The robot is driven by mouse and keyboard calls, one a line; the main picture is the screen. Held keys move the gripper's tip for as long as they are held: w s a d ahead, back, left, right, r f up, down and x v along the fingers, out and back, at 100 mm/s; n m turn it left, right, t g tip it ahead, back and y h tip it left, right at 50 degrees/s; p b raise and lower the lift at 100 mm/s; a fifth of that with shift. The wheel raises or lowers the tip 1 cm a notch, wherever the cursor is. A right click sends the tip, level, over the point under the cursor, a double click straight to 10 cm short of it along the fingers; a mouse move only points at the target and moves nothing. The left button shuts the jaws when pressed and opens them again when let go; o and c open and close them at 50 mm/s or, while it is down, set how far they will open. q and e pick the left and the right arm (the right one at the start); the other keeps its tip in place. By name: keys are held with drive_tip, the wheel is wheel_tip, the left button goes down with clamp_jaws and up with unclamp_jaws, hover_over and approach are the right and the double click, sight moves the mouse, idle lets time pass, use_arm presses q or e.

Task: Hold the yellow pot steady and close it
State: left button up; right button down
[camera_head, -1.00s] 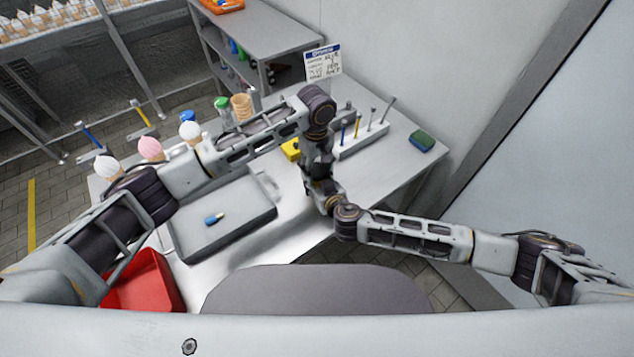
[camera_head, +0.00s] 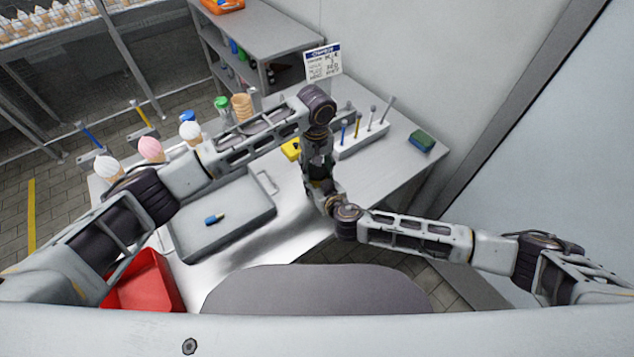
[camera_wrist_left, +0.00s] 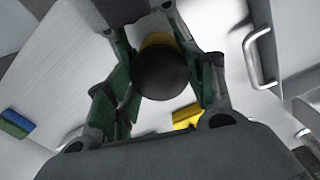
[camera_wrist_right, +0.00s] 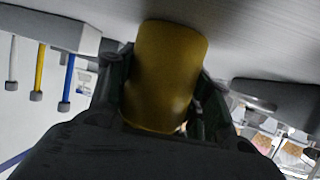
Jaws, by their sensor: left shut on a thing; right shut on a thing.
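The yellow pot (camera_wrist_right: 165,75) stands out in the right wrist view, between the fingers of my right gripper (camera_wrist_right: 165,105), which is shut on its side. In the left wrist view a round black lid (camera_wrist_left: 161,74) sits between the green fingers of my left gripper (camera_wrist_left: 160,80), which is shut on it. A strip of the yellow pot (camera_wrist_left: 158,40) shows just behind the lid. I cannot tell how far the lid is seated. In the head view both grippers meet near the table's middle, and my arms hide the pot and lid.
A grey tray (camera_head: 190,245) with a small blue and yellow piece (camera_head: 214,219) lies left of the grippers. A yellow object (camera_head: 291,149), a rack with upright tools (camera_head: 362,139) and a green-blue sponge (camera_head: 422,140) are behind. Ice cream cones (camera_head: 150,149) and a red bin (camera_head: 145,285) are left.

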use_arm(q)
drive_tip(key=o, duration=1.1)
drive_tip(key=shift+r, duration=2.25)
